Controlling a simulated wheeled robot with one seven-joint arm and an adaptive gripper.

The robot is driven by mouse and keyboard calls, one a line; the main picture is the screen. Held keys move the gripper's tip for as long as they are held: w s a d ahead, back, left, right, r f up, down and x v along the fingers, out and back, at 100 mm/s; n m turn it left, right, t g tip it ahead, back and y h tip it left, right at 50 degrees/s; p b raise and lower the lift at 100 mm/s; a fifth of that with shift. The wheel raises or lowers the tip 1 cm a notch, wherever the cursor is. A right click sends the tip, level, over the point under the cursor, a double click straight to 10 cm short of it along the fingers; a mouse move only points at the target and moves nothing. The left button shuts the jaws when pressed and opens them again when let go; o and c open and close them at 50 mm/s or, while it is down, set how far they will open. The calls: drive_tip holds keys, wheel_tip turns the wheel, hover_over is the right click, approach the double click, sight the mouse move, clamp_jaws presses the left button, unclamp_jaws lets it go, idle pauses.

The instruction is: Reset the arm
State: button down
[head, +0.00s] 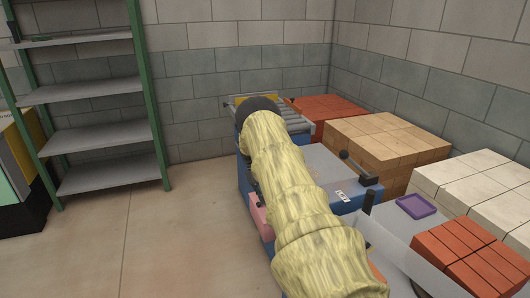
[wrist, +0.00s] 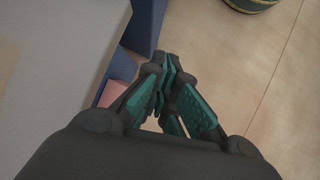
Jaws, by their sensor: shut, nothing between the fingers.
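My arm, in a pale yellow sleeve, stretches across the head view from the lower right to the middle, over the blue machine (head: 248,180). Its dark end shows at the far tip, and the gripper's fingers are hidden there. In the wrist view my gripper (wrist: 172,72) has its teal-padded fingers together, with nothing held. The fingers hang over the floor, beside the machine's blue side and a pink part (wrist: 114,94).
Red, tan and white brick stacks (head: 385,145) line the right wall. A purple tray (head: 416,206) lies on the grey surface near loose red bricks (head: 470,255). A green-framed shelf (head: 90,90) stands at the left. The floor (head: 150,235) between is clear.

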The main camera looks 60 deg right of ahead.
idle(0.4)
drive_tip(key=w+a+f+n+t+h, duration=0.1)
drive_tip(key=a+f+n, duration=0.1)
drive_tip(key=a+f, duration=1.2)
drive_tip(key=s+a+f+t, duration=0.1)
drive_tip(key=s+a+f, duration=0.2)
drive_tip(key=a, duration=0.7)
drive_tip(key=s+a+f+t, duration=0.1)
drive_tip(key=s+a+f, duration=0.1)
drive_tip(key=a, duration=0.8)
drive_tip(key=s+a+n+t+h+p, duration=0.1)
drive_tip(key=s+a+n, duration=0.1)
drive_tip(key=s+a, duration=1.6)
drive_tip(key=s+a+r+n+t, duration=0.1)
drive_tip(key=s+a+r, duration=0.4)
drive_tip(key=s+a, duration=0.2)
drive_tip(key=shift+s+r, duration=0.25)
drive_tip(key=shift+r, duration=0.1)
